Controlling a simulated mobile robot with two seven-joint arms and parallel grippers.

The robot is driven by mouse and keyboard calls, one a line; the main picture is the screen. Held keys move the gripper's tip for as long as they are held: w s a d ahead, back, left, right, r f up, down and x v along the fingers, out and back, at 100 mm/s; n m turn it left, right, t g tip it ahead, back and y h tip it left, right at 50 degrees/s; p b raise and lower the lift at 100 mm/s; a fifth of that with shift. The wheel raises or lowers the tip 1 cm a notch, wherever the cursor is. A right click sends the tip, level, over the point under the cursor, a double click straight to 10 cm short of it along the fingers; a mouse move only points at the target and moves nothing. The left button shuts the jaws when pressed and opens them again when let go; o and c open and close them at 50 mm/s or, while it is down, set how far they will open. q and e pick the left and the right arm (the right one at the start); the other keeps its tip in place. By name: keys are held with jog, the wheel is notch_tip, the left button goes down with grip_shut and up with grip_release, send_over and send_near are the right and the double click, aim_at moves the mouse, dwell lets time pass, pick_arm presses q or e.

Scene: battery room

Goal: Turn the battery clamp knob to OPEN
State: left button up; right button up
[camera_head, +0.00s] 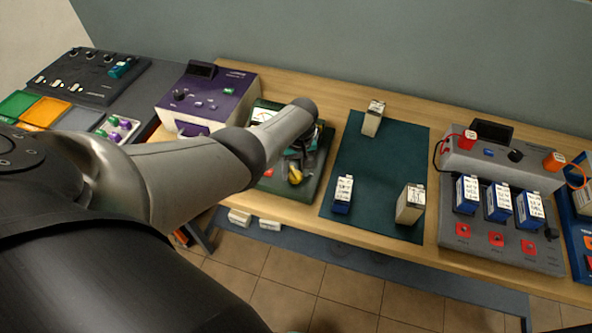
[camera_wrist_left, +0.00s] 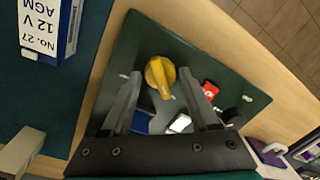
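The yellow clamp knob (camera_head: 295,176) sits on a dark green clamp unit (camera_head: 313,186), just below my left gripper (camera_head: 299,163). In the left wrist view the yellow knob (camera_wrist_left: 159,77) lies between the tips of my left gripper's two fingers (camera_wrist_left: 161,84). The fingers are apart, with narrow gaps to the knob; I cannot tell whether either touches it. The knob's grip bar runs roughly along the fingers. My left arm hides part of the unit in the head view. My right gripper is not in view.
A green mat (camera_head: 377,180) with several batteries lies to the right; one battery (camera_wrist_left: 46,28) shows beside the unit in the wrist view. A purple device (camera_head: 209,95) stands left. A grey charger (camera_head: 502,160) with blue batteries stands farther right.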

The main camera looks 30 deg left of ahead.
pick_arm(q)
jog(key=r+p, duration=0.2)
jog(key=r, duration=0.2)
jog(key=r+p, duration=0.2)
jog(key=r, duration=0.1)
jog(key=shift+w+d+r+p, duration=0.15)
jog(key=shift+d+r+p, duration=0.05)
jog(key=shift+r+p, duration=0.2)
notch_tip(320, 180, up, 7)
send_over(299, 174)
jog(key=shift+r, duration=0.2)
